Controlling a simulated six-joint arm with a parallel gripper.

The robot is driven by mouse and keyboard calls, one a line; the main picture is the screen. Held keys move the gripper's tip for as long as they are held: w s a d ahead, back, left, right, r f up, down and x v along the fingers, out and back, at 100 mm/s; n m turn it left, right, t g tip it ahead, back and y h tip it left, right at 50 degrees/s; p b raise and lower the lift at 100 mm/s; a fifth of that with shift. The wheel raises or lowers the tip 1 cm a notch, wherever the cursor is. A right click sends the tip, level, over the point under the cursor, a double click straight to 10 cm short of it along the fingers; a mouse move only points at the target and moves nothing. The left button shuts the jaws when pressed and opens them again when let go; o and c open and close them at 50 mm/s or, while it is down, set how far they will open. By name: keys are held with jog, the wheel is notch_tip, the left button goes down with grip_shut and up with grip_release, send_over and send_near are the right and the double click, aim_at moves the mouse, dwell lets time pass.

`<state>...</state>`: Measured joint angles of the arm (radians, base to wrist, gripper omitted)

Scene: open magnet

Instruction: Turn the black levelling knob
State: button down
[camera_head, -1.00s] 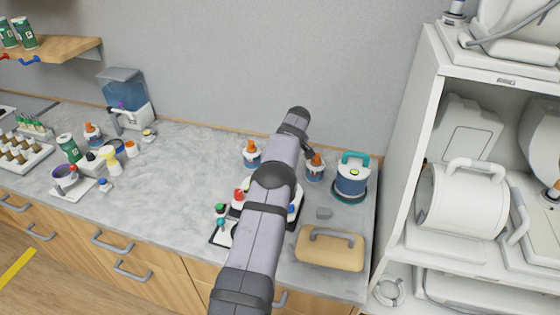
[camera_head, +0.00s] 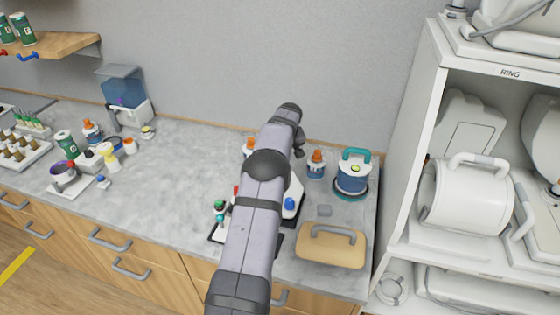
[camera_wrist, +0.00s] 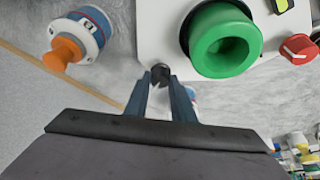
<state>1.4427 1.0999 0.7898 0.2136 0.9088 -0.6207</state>
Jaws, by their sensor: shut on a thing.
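The black levelling knob (camera_wrist: 160,71) is small and dark, at the lower edge of a white device (camera_wrist: 162,38) in the wrist view. My gripper (camera_wrist: 161,80) is shut on the knob, with one blue-grey finger on each side of it. A large green ring-shaped part (camera_wrist: 224,40) of the device is just to the right of the knob. In the head view my arm covers the knob, my fingertips and much of the device (camera_head: 293,198).
A red knob (camera_wrist: 299,49) is at the right in the wrist view. An orange-capped bottle (camera_head: 316,164), a teal-handled container (camera_head: 352,174) and a wooden block with a grey handle (camera_head: 331,246) stand right of my arm. The counter's middle left (camera_head: 175,185) is clear.

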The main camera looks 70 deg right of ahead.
jog(key=m+g, duration=0.1)
jog(key=m, duration=0.3)
jog(key=shift+w+g+h, duration=0.2)
jog(key=shift+g+h, duration=0.2)
jog(key=m+g, duration=0.1)
jog(key=m, duration=0.4)
jog(key=shift+w+r+g, duration=0.1)
jog(key=shift+g, duration=0.3)
jog(key=c, duration=1.5)
grip_release()
jog(key=shift+b+v, duration=1.6)
jog(key=shift+v, duration=2.05)
